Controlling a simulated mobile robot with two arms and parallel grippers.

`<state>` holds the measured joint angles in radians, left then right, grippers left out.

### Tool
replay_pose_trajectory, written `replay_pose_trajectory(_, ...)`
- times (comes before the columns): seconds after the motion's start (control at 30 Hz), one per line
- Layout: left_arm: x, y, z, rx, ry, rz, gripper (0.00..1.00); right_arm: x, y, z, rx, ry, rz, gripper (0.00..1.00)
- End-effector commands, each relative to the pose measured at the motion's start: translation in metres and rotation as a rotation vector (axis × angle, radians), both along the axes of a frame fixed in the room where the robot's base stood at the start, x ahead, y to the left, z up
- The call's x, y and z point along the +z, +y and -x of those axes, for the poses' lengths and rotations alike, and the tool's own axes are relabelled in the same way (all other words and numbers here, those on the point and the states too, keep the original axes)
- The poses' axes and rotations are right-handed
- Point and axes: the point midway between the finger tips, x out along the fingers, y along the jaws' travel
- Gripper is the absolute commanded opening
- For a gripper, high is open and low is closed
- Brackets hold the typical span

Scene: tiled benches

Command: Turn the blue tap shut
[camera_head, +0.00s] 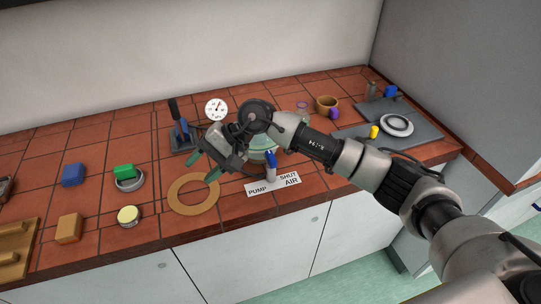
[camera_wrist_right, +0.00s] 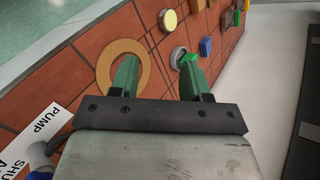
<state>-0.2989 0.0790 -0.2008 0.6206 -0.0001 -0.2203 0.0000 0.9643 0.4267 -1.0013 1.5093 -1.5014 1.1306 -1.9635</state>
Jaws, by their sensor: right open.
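The blue tap (camera_head: 271,161) stands on the bench just behind a white label (camera_head: 258,190) reading PUMP on the left and SHUT and AIR on the right. Its blue handle points up, above the gap between the words; its exact turn is hard to tell. In the right wrist view, part of the blue tap (camera_wrist_right: 41,153) shows at the lower left edge, beside the label (camera_wrist_right: 38,138). My right gripper (camera_head: 204,167) is open and empty, with green fingers, left of the tap and apart from it. Its fingers also show in the right wrist view (camera_wrist_right: 159,76). My left gripper is out of view.
A tan ring (camera_head: 178,202) lies below my right gripper. A black-handled lever device (camera_head: 181,138) and a round gauge (camera_head: 216,108) stand behind. Blocks and round pieces lie left. A brown cup (camera_head: 326,103) and a grey plate (camera_head: 425,131) are right. My right arm crosses over the bench.

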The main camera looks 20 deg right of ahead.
Motion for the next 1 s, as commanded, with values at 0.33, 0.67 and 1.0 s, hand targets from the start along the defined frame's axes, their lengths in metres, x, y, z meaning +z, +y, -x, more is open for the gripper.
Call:
replay_pose_trajectory(0.33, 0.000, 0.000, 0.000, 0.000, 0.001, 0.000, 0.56, 0.025, -0.162, -0.063, 0.379, -0.248, 0.837, 0.47)
replay_pose_trajectory(0.67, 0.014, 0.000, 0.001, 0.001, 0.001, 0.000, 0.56, -0.003, -0.174, -0.063, 0.407, -0.236, 0.884, 0.47)
replay_pose_trajectory(1.0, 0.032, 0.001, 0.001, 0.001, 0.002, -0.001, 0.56, -0.062, -0.173, -0.063, 0.406, -0.238, 0.881, 0.47)
